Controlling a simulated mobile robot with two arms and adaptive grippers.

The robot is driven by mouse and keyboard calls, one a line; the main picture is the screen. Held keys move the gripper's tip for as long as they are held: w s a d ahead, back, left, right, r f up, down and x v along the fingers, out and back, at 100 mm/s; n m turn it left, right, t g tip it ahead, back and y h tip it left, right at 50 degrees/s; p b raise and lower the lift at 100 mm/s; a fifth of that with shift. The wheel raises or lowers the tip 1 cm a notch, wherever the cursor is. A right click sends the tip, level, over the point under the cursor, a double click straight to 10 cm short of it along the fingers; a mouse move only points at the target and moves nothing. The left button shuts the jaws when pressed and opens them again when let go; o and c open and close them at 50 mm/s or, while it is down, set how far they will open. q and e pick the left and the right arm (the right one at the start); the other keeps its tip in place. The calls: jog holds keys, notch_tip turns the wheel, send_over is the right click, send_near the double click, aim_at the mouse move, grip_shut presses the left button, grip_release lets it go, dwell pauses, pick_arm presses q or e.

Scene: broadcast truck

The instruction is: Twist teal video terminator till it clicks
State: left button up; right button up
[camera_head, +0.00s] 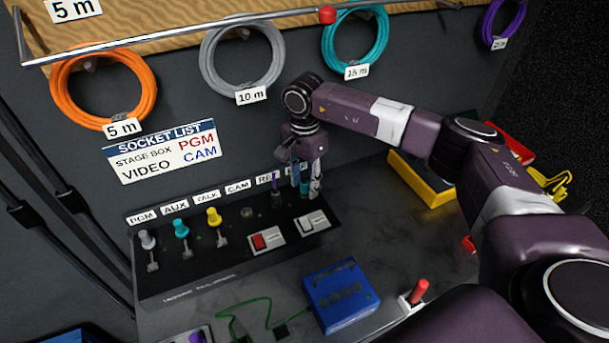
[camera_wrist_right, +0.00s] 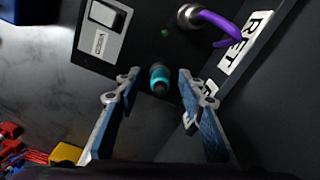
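The teal terminator (camera_wrist_right: 159,77), a short teal cylinder with a dark end, sits at the black socket panel (camera_head: 215,265). In the wrist view it lies between the fingertips of my right gripper (camera_wrist_right: 160,88), with a gap visible on each side. The right gripper (camera_head: 305,187) is open and points down at the panel's right end in the head view. There the fingers and wrist largely hide the terminator and the last label. My left gripper is not in view.
A purple cable plug (camera_wrist_right: 192,17) stands close beside the terminator. Grey, teal (camera_head: 181,229) and yellow (camera_head: 214,217) plugs fill sockets further left. Rocker switches (camera_head: 267,240) lie in front. A blue box (camera_head: 340,295) and a red-handled lever (camera_head: 418,292) stand nearer on the desk.

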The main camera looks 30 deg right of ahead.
grip_shut()
jog(key=shift+m, duration=1.7)
jog(key=shift+m, duration=1.7)
jog(key=shift+f+m+p, duration=0.1)
jog(key=shift+m+p, duration=0.25)
jog(key=shift+m, duration=1.45)
